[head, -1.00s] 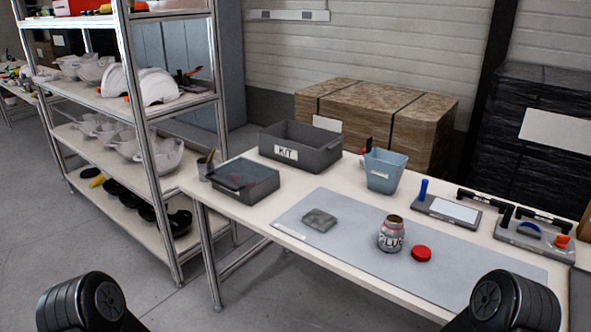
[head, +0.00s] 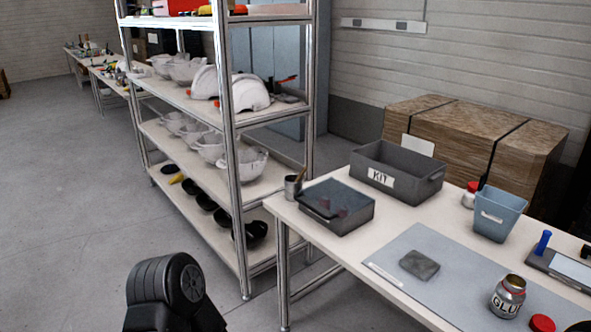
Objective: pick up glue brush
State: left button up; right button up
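A small metal cup (head: 292,188) stands at the left end of the table. A thin brownish handle (head: 301,174) sticks up out of it, tilted. It may be the glue brush, but its lower end is hidden in the cup. An open glue jar (head: 508,298) labelled GLUE stands on the grey mat, with a red lid (head: 542,323) lying beside it. Only a black part of my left arm shows at the bottom, well left of the table. Neither of my grippers is in view.
A dark lidded box (head: 337,207) sits right beside the cup, and a grey KIT bin (head: 398,168) stands behind. A blue-grey bucket (head: 499,215) and a grey pad (head: 419,265) are further right. A metal shelf rack (head: 232,150) with helmet shells stands left of the table. Floor in front is clear.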

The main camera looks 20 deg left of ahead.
aim_at(305, 169)
jog(key=i+j, duration=0.4)
jog(key=i+j+z, duration=0.1)
jog(key=i+j, duration=0.7)
jog(key=j, duration=0.2)
jog(key=i+j+z, duration=0.1)
jog(key=i+j, duration=0.25)
jog(key=j, duration=0.15)
jog(key=z, duration=1.15)
jog(key=u, duration=1.15)
jog(key=k+j, duration=0.1)
jog(key=j, duration=0.4)
jog(key=k+j+u, duration=0.1)
jog(key=j, duration=0.35)
jog(key=k+j+u, duration=0.1)
jog(key=j, duration=0.4)
jog(key=k+j, duration=0.1)
jog(key=j, duration=0.4)
